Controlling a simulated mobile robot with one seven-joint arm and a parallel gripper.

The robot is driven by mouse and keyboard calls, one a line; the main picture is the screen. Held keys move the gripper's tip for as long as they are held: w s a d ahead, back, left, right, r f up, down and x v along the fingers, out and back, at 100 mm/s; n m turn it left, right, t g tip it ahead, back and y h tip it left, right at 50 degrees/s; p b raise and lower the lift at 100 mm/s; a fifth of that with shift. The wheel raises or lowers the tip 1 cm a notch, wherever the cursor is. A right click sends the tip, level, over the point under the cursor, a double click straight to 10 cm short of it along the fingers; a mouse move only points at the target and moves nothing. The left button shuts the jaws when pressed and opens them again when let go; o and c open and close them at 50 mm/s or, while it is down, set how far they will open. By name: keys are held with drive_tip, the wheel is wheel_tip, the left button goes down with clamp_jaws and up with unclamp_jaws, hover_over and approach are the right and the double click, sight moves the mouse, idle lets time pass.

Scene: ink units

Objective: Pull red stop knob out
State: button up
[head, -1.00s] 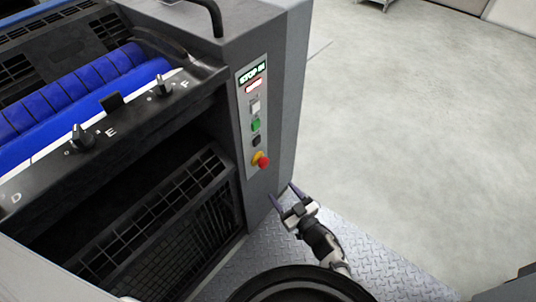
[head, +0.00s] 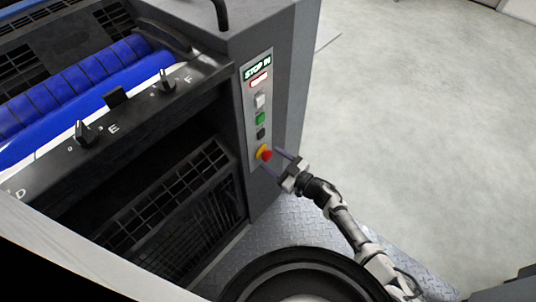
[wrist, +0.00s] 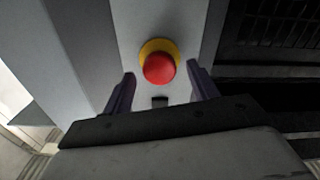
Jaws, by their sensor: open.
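The red stop knob (head: 266,156) sits on a yellow collar at the bottom of the light control panel (head: 257,105) on the grey machine. My gripper (head: 273,161) is open, its two purple fingers pointing at the panel close to the knob. In the wrist view the red knob (wrist: 159,68) shows ahead, between and just beyond the open fingertips (wrist: 161,72). The fingers do not visibly touch it. How far the knob stands out from its collar is hard to tell. A sign at the panel top reads "STOP IN".
Above the knob are a black button (head: 261,133), a green button (head: 260,118) and a white button (head: 260,100). Blue rollers (head: 80,85) and a rail with black knobs (head: 166,82) lie to the left. The floor (head: 420,140) on the right is clear.

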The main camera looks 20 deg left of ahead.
drive_tip(key=shift+x, duration=1.5)
